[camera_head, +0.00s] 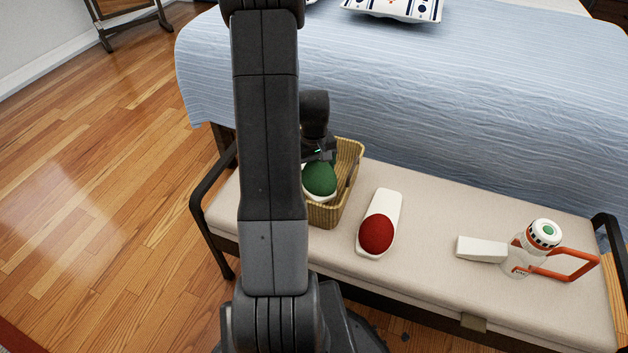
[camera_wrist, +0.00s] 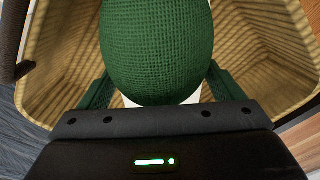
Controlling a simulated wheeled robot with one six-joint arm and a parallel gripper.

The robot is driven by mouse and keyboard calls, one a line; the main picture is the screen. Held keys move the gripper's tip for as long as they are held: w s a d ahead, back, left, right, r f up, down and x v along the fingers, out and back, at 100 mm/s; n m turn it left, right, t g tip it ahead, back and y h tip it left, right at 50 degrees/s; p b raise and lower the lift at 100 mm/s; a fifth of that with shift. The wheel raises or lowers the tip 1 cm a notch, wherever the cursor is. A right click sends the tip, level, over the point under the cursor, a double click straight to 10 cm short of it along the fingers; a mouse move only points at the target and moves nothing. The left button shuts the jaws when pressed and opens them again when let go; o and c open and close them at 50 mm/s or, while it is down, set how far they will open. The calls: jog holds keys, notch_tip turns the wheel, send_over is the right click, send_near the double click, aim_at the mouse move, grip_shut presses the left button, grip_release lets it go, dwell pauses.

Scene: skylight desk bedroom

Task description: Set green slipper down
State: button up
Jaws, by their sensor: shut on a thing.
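The green slipper (camera_head: 320,180) is in or just above the wicker basket (camera_head: 346,207) on the bench; my arm hides part of both. In the wrist view the slipper's green woven top (camera_wrist: 156,45) fills the middle, with a bit of white sole below it. The basket's walls (camera_wrist: 262,50) surround it on both sides. My gripper (camera_wrist: 155,88) is shut on the slipper, with a finger on each side. In the head view my gripper (camera_head: 318,155) is at the slipper's far end. I cannot tell whether the slipper touches the basket floor.
A red and white slipper (camera_head: 376,234) lies on the cushioned bench (camera_head: 420,215) right of the basket. A clear bottle (camera_head: 520,258) with an orange handle and a white block (camera_head: 481,249) are farther right. The blue-covered bed (camera_head: 450,110) stands behind. Metal armrests edge the bench.

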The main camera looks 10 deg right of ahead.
jog(key=shift+f+b, duration=0.45)
jog(key=shift+f, duration=1.7)
jog(key=shift+f, duration=0.15)
jog(key=o, duration=0.8)
jog(key=shift+o, duration=0.2)
notch_tip(320, 180, up, 12)
jog(key=p, duration=0.3)
